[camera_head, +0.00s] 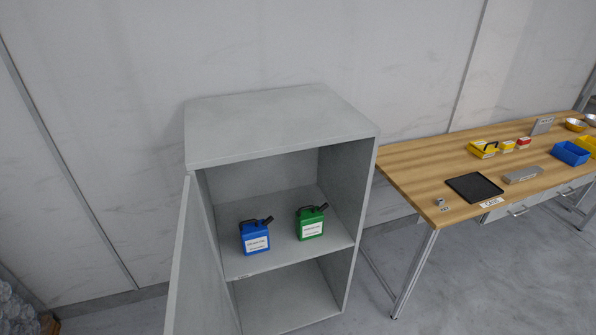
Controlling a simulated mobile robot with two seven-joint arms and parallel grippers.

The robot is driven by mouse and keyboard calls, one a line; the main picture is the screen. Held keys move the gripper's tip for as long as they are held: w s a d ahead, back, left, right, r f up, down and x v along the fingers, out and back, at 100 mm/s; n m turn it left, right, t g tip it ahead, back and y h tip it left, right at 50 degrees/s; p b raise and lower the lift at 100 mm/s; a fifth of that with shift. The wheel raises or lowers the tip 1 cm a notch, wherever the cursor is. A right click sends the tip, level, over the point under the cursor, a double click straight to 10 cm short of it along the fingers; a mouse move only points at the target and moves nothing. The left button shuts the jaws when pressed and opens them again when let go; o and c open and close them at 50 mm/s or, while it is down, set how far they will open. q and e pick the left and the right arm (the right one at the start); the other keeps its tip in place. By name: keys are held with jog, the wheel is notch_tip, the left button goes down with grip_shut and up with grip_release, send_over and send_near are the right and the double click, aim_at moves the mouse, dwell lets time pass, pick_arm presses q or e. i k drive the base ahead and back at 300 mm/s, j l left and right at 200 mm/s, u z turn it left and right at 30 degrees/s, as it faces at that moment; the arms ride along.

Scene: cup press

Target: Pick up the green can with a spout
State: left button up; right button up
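The green can with a spout (310,225) stands upright on the middle shelf (283,263) of a grey cabinet. It has a white label and a dark spout that points up to the right. A blue can with a spout (255,238) stands to its left on the same shelf, with a gap between them. Neither of my grippers shows in the head view.
The cabinet (270,125) is open at the front, its door (182,260) swung out on the left. A wooden table (420,172) stands to the right with a black tray (474,187), a blue bin (570,154) and yellow items (482,149). Floor is clear before the table.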

aim_at(309, 221)
jog(key=i+l+u, duration=0.4)
jog(key=i+l, duration=0.3)
jog(key=i+l+u, duration=0.2)
jog(key=i+l, duration=0.15)
jog(key=i+l+u, duration=0.25)
jog(key=l, duration=0.25)
jog(key=i+l+u, duration=0.2)
jog(key=l, duration=0.3)
jog(key=i, duration=0.05)
